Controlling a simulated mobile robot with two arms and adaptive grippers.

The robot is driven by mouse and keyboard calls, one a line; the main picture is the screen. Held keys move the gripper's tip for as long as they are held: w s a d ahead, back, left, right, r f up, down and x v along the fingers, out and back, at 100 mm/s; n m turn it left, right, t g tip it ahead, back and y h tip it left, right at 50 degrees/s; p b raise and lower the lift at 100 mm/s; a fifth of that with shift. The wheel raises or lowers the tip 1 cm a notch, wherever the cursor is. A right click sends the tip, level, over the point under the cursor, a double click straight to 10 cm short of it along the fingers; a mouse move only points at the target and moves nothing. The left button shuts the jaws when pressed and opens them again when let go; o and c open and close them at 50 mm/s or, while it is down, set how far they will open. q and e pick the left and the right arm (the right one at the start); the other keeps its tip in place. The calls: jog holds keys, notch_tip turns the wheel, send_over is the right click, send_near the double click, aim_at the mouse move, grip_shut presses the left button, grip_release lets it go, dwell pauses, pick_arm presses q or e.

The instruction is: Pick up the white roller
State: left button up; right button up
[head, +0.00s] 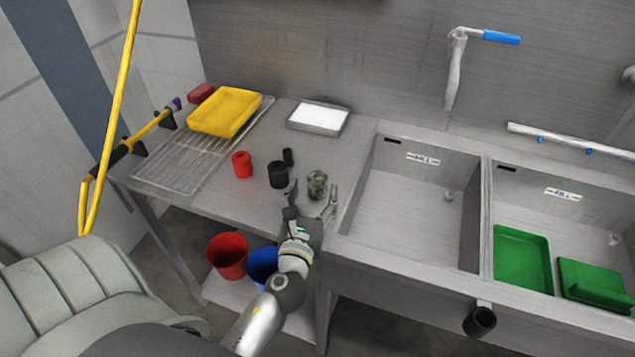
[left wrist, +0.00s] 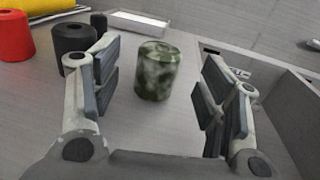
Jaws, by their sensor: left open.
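I cannot make out a plainly white roller. A short upright cylinder, mottled dark green and pale (head: 317,183), stands on the steel worktop left of the sinks. It also shows in the left wrist view (left wrist: 158,71), ahead of and between my finger pads. My left gripper (head: 312,198) is open and empty, its fingers pointing at the cylinder with space on both sides. My right gripper is not in view.
A black cylinder (head: 278,175), a smaller black one (head: 288,157) and a red one (head: 242,164) stand left of the mottled cylinder. Behind is a white tray (head: 318,118). A yellow tray (head: 224,111) lies on a wire rack (head: 170,165). The sink (head: 405,205) is to the right.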

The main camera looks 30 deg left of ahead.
aim_at(315, 187)
pick_arm(q)
jog(key=p+x, duration=0.1)
jog(key=x, duration=0.4)
jog(key=shift+w, duration=0.1)
jog(key=c, duration=1.1)
